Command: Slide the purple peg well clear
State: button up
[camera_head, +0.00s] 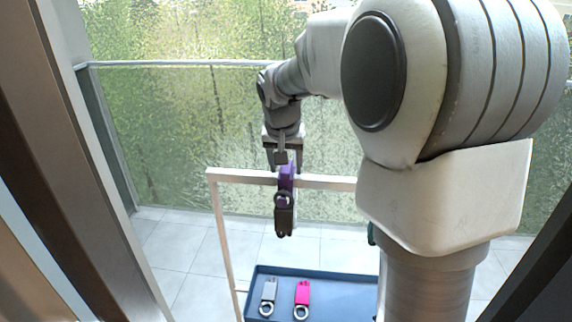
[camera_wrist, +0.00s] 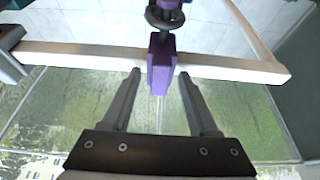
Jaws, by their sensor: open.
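The purple peg (camera_head: 287,176) sits over the white top rail (camera_head: 330,183) of a frame. A dark tag with a ring (camera_head: 284,215) hangs below it on the near side. In the wrist view the purple peg (camera_wrist: 161,68) crosses the rail (camera_wrist: 90,55), with the dark ring part (camera_wrist: 165,14) beyond it. My gripper (camera_head: 282,165) is over the rail at the peg. In the wrist view my gripper (camera_wrist: 160,77) is open, with one fingertip on each side of the peg and visible gaps between. Contact is not seen.
A blue tray (camera_head: 345,277) below holds a grey tag (camera_head: 269,291) and a pink tag (camera_head: 302,293), each with a ring. A dark teal piece (camera_wrist: 10,42) is at the rail's left end in the wrist view. A glass railing (camera_head: 170,140) stands behind.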

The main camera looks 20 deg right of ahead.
jog(key=shift+r, duration=0.1)
jog(key=p+v, duration=0.1)
jog(key=v, duration=1.6)
jog(key=shift+p, duration=0.3)
jog(key=shift+r, duration=0.15)
jog(key=s+a+f+n, duration=0.1)
jog(key=s+f, duration=0.3)
jog(key=s, duration=0.3)
jog(key=s+a+f+n+t+y, duration=0.1)
jog(key=s+f+n, duration=0.1)
jog(key=s+f, duration=0.2)
jog(key=s+a+f+n+y, duration=0.1)
jog(key=s+f, duration=0.3)
jog(key=s, duration=0.6)
jog(key=shift+n, duration=0.6)
